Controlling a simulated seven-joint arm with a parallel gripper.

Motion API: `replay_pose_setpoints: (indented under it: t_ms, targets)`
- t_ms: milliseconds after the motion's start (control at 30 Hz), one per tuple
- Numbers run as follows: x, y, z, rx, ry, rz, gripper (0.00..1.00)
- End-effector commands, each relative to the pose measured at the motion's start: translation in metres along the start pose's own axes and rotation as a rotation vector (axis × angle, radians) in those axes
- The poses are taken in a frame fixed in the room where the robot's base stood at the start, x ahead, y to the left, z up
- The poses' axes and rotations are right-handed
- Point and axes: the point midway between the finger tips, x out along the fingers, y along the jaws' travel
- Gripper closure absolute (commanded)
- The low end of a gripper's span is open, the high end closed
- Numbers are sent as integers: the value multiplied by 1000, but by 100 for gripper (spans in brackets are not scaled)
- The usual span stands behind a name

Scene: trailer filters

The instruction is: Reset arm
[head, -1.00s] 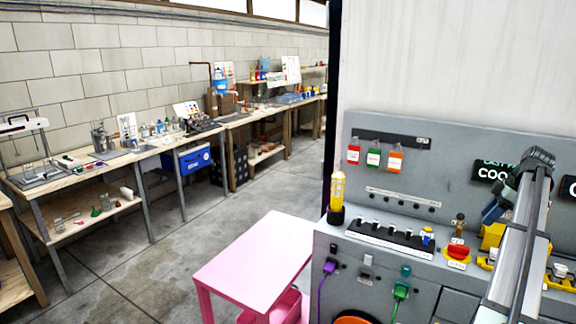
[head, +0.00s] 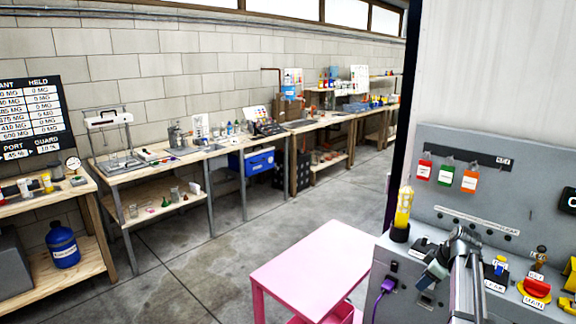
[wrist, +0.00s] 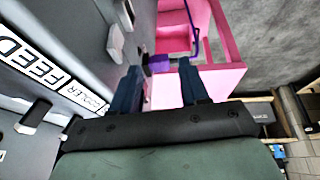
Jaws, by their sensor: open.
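My gripper (head: 430,278) shows in the head view in front of the near left part of the grey console (head: 540,200), at the end of my arm. In the wrist view my gripper (wrist: 159,66) has its two dark blue fingers apart, with nothing held between them. A purple plug (wrist: 158,64) on the console's side shows beyond the gap between the fingers. The console face with its FEED label (wrist: 22,58) is close on the left of the wrist view.
A pink table (head: 312,265) stands left of the console. A yellow bottle (head: 404,207) stands upright on the console's left corner. Wooden benches (head: 160,160) with lab items line the block wall. The concrete floor (head: 190,265) between is clear.

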Motion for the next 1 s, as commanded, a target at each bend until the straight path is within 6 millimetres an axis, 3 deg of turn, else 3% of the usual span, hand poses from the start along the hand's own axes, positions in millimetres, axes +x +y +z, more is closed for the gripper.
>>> replay_pose_setpoints:
  t_ms: [100,500,700,1000]
  targets:
    - [44,-26,5,63,-30,-49,55]
    - [171,-124,30,274,-171,-177,55]
    - [223,-181,48,370,-258,-225,55]
    - [284,-271,83,502,-404,-272,55]
